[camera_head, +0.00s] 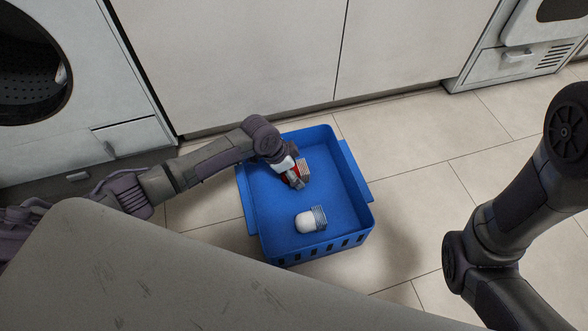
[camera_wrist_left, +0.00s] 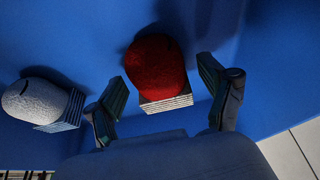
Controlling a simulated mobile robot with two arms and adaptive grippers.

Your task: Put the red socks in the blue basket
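The blue basket (camera_head: 262,192) stands on the tiled floor. A red rolled sock bundle (camera_head: 288,178) with a grey ribbed cuff is inside it, near the back; it also shows in the left wrist view (camera_wrist_left: 155,68). My left gripper (camera_head: 294,179) reaches down into the basket at the red bundle and partly hides it in the head view. In the left wrist view its two fingers (camera_wrist_left: 163,85) are spread, with the red bundle between and just beyond their tips, with gaps on both sides. My right gripper is out of view.
A white sock bundle (camera_head: 307,221) with a grey ribbed cuff lies in the front part of the basket. A washing machine (camera_head: 75,90) stands at the left, with pale cabinets (camera_head: 240,60) behind. Floor to the basket's right is clear up to my right arm.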

